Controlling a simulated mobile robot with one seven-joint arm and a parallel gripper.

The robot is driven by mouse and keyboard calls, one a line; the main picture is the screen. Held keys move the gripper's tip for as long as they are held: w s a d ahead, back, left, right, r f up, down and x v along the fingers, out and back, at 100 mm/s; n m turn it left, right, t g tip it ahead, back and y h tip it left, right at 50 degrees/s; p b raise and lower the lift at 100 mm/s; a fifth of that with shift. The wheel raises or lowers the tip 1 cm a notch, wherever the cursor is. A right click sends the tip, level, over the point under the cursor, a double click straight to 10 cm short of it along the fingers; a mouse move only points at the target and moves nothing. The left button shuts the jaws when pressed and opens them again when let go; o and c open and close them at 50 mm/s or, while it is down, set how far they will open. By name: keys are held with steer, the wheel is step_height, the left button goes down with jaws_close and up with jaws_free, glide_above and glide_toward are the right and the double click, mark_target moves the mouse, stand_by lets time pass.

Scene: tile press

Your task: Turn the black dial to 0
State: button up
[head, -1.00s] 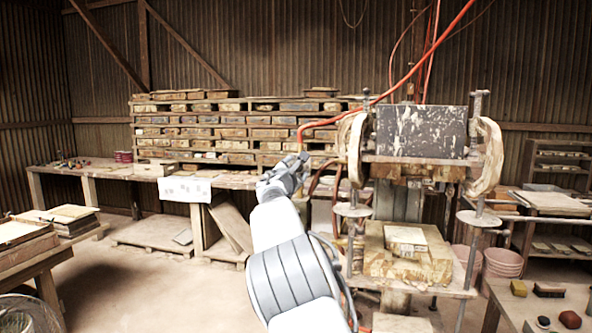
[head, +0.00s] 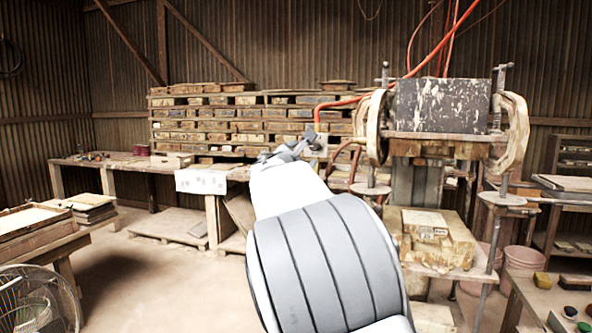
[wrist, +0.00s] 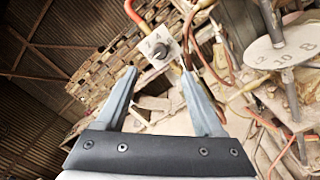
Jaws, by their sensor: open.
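The black dial (wrist: 160,51) shows in the wrist view on a pale square plate (wrist: 148,42) with dark numerals, of which a 3 and a 4 can be made out. The plate appears tilted in this view. Which numeral the dial points to is too small to tell. My gripper (wrist: 158,73) is open and empty. Its two fingers stand apart on either side below the dial, and the dial lies beyond the fingertips, apart from them. In the head view my gripper (head: 294,147) is left of the press; I cannot make the dial out clearly there.
The tile press (head: 430,108) stands right of my arm, with round plates on its posts. Orange hoses (head: 345,101) hang near the gripper. A long workbench (head: 120,163) and stacked wooden moulds (head: 230,125) are behind. A fan (head: 38,298) stands at front left. The floor at left is partly clear.

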steer(key=shift+b+v, duration=0.55)
steer(key=shift+v, duration=2.4)
steer(key=s+d+f+m+g+p, duration=0.1)
steer(key=s+d+f+m+g, duration=0.4)
steer(key=s+d, duration=0.35)
steer(key=s+d+f+m+g, duration=0.2)
steer(key=s+d+f+m, duration=0.3)
steer(key=s+d+m, duration=0.4)
steer(key=s+a+f+m+g+y, duration=0.1)
steer(key=s+a+f+m+y, duration=0.1)
steer(key=s, duration=0.6)
steer(key=s+a+f+m+g+y+p, duration=0.1)
steer(key=s+a+f+m, duration=0.3)
steer(key=s, duration=0.5)
steer(key=s+a+f+m+g+y, duration=0.2)
steer(key=s+a+f+y, duration=0.1)
steer(key=s+f, duration=0.3)
steer(key=shift+s+a+m+y+p, duration=0.4)
steer(key=shift+s+a, duration=0.4)
steer(key=shift+s, duration=0.4)
